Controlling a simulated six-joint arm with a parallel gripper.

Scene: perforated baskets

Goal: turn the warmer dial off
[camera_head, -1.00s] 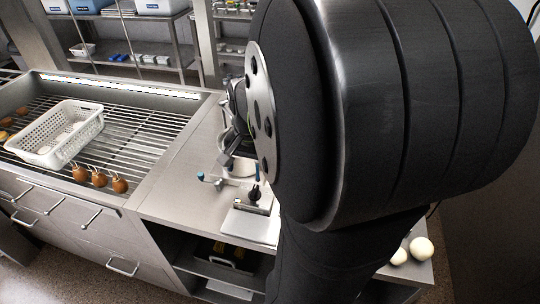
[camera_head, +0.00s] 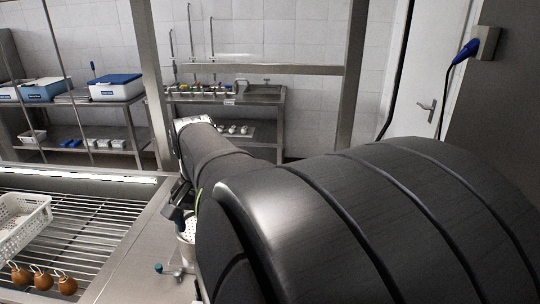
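I cannot pick out the warmer dial for certain. A small fitting with a teal knob (camera_head: 158,268) stands on the steel counter at the lower middle. A white perforated cup-like container (camera_head: 188,230) is just to its right, partly hidden by my arm. The dark end of my arm, with my gripper (camera_head: 177,200), shows just above this container. It is small and partly covered by my own links, so I cannot see whether its fingers are open or shut. My large dark arm link hides the right side of the counter.
A slatted steel rack (camera_head: 85,235) lies at left, with a white perforated basket (camera_head: 22,222) and several round brown items (camera_head: 41,279) along its front. Behind are shelves with blue-lidded boxes (camera_head: 117,86) and a steel table (camera_head: 262,98) against the tiled wall.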

